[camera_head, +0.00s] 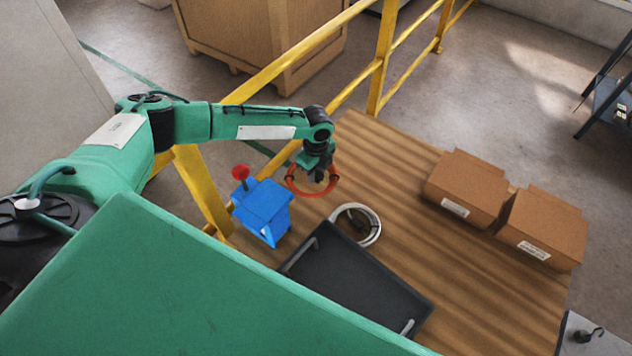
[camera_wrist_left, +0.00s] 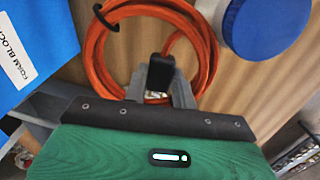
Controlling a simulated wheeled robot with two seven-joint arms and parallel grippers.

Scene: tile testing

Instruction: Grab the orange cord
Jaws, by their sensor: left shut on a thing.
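The orange cord (camera_head: 331,188) is a coiled loop at my left gripper, above the wooden table (camera_head: 480,262). In the left wrist view the coil (camera_wrist_left: 93,52) has a dark tie at its upper left. My left gripper (camera_head: 319,176) points down and is shut on the cord; in the left wrist view its fingers (camera_wrist_left: 165,80) meet at the near part of the coil. Part of the coil is hidden behind the gripper. My right gripper is not in view.
A white ring-shaped coil (camera_head: 374,226) and a black tray (camera_head: 355,285) lie nearer. Two cardboard boxes (camera_head: 468,180) (camera_head: 545,222) stand right. A yellow railing (camera_head: 300,62) runs behind.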

